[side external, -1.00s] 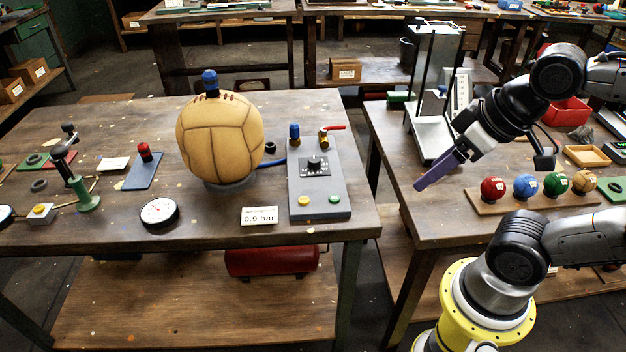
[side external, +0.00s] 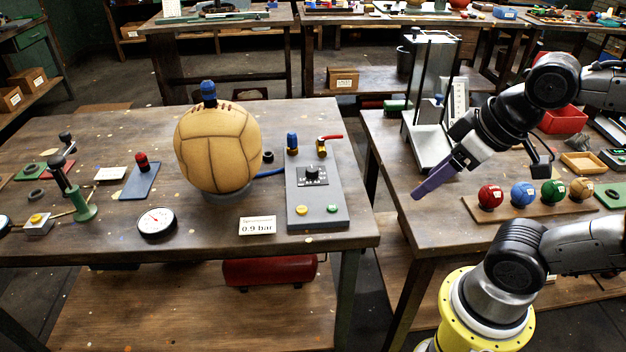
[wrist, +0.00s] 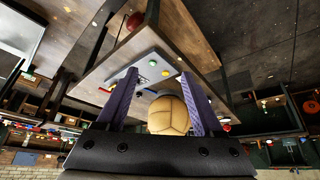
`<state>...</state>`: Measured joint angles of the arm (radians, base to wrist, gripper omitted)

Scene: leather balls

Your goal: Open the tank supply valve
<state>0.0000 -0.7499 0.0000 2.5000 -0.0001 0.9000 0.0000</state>
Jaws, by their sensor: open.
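A brass valve with a red lever (side external: 329,138) stands at the back right of a grey control panel (side external: 318,205) on the left table. Its lever points right. A blue-capped fitting (side external: 292,143) stands beside it. The panel has a black dial and a yellow and a green button. A red tank (side external: 270,271) lies on the shelf below. My gripper (side external: 418,193), with long purple fingers, hangs right of the panel, near the other table's left edge, apart from the valve. In the wrist view its fingers (wrist: 160,76) are spread and empty.
A tan leather ball (side external: 217,150) stands left of the panel, with a pressure gauge (side external: 157,222) and a 0.9 bar card (side external: 257,226) in front. Small coloured balls (side external: 525,195) sit on a board on the right table. A gap separates the tables.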

